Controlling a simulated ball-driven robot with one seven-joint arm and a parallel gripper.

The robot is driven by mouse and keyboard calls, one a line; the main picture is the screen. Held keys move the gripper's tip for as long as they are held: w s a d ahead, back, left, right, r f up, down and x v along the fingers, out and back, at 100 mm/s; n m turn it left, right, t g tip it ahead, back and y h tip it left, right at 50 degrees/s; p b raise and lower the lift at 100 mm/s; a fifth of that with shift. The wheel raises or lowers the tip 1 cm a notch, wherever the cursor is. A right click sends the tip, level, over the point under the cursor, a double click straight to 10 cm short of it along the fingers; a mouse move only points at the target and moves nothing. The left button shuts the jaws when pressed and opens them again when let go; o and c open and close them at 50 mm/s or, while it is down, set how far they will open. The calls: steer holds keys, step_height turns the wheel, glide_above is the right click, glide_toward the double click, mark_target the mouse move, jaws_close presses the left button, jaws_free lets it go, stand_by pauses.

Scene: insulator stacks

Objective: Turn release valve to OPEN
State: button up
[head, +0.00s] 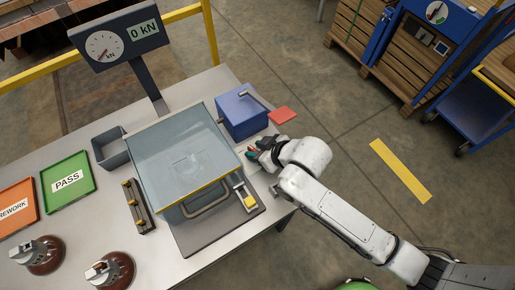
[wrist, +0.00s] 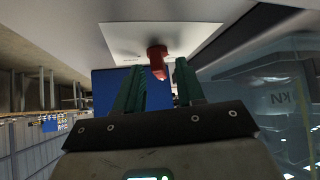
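A red knob on a pale plate, which looks like the release valve (wrist: 157,62), shows in the wrist view just ahead of the fingertips. My gripper (wrist: 159,72) is open, its two green fingers apart with the knob in line with the gap; I see no contact. In the head view my gripper (head: 255,152) is low at the table's right edge, between the blue box (head: 242,112) and the clear-covered press enclosure (head: 180,150). The valve and its OPEN marking cannot be made out there.
A gauge with a 0 kN display (head: 118,38) stands behind the enclosure. A grey bin (head: 110,148), green PASS tray (head: 68,180) and insulators (head: 110,270) are on the left.

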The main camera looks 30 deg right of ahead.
jaws_close()
stand_by(0.4)
steer(key=shift+m+h, duration=0.3)
steer(key=shift+m, duration=0.1)
steer(key=shift+a+m+h, duration=0.1)
steer(key=shift+m+h, duration=0.9)
steer(key=shift+m, duration=0.2)
steer(key=shift+a+m+h+b, duration=0.15)
steer(key=shift+m+h+b, duration=0.25)
steer(key=shift+m+h, duration=0.55)
steer(key=shift+m, duration=0.35)
jaws_free()
